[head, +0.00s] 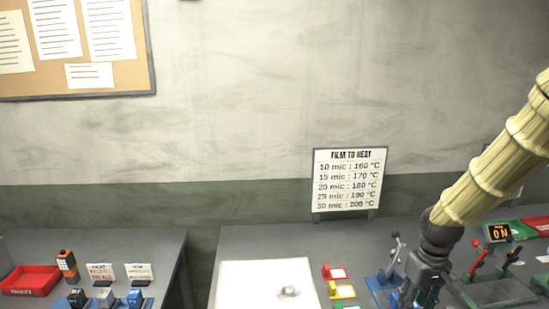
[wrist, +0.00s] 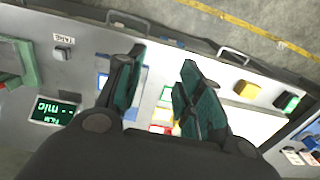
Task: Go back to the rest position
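My arm comes down from the upper right in the head view, in a ribbed cream sleeve. My gripper (head: 422,292) is at its lower end, over the right bench among the lever stations; its fingertips are hard to make out there. In the wrist view my gripper (wrist: 160,88) shows two dark fingers with green pads, spread apart with nothing between them. The grey bench panel lies beyond the fingers. No rest position is marked in either view.
Levers on a blue base (head: 388,277) stand close to my gripper, and red and black levers (head: 478,258) stand right of it. A white plate (head: 266,282) lies to the left. A temperature sign (head: 349,181) stands behind. A red bin (head: 31,280) sits on the left bench.

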